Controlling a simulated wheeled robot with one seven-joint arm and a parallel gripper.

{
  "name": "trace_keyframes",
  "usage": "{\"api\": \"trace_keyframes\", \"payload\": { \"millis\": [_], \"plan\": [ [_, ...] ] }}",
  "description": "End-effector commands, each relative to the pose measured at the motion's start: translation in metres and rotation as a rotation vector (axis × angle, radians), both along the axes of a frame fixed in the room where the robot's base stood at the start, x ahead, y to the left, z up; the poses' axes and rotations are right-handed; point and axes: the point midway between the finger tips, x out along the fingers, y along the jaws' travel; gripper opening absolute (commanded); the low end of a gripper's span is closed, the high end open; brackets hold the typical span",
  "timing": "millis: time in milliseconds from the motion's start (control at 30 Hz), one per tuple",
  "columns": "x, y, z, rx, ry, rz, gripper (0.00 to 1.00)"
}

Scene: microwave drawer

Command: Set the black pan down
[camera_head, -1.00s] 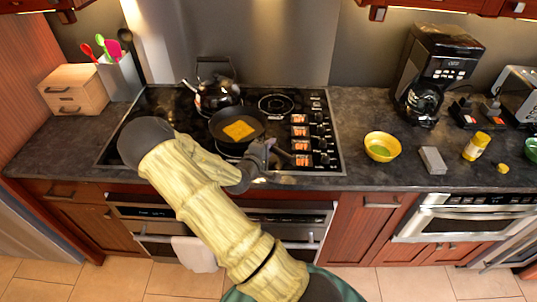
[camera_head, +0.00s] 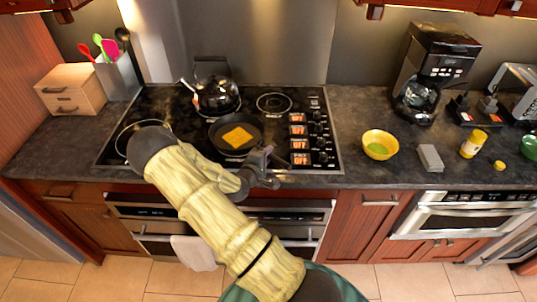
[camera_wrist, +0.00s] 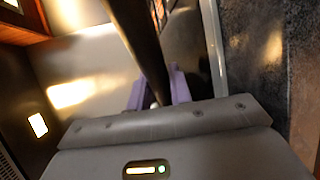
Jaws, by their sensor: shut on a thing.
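The black pan (camera_head: 249,149) is over the black cooktop (camera_head: 110,155), in front of the kettle, with a square yellow-orange slice (camera_head: 237,137) in it. It looks about level; I cannot tell whether its base touches the cooktop. My gripper (camera_head: 263,157) is at the pan's lower right, shut on its handle. In the wrist view, the dark handle (camera_wrist: 138,38) runs up from between the purple fingers of my gripper (camera_wrist: 158,90). My arm covers the front left of the cooktop.
A kettle (camera_head: 216,94) stands just behind the pan. Lit red-orange control panels (camera_head: 300,145) lie to its right. A yellow bowl (camera_head: 379,145), a grey block (camera_head: 430,158) and a coffee maker (camera_head: 435,70) stand on the right counter. A utensil holder (camera_head: 118,76) is at the back left.

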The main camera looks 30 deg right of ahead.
Motion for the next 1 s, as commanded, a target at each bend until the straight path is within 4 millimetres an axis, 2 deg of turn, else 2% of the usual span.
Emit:
{"api": "trace_keyframes", "payload": {
  "millis": [33, 133, 567, 767, 1000],
  "plan": [
    [0.0, 0.0, -0.002, 0.0, 0.0, 0.0, 0.23],
    [0.0, 0.0, -0.001, 0.0, 0.0, 0.0, 0.42],
    [-0.003, 0.003, 0.001, 0.0, 0.001, -0.002, 0.42],
    [-0.017, 0.028, 0.006, 0.001, 0.001, -0.001, 0.42],
    [-0.04, 0.066, 0.017, 0.001, 0.001, -0.001, 0.42]
  ]
}}
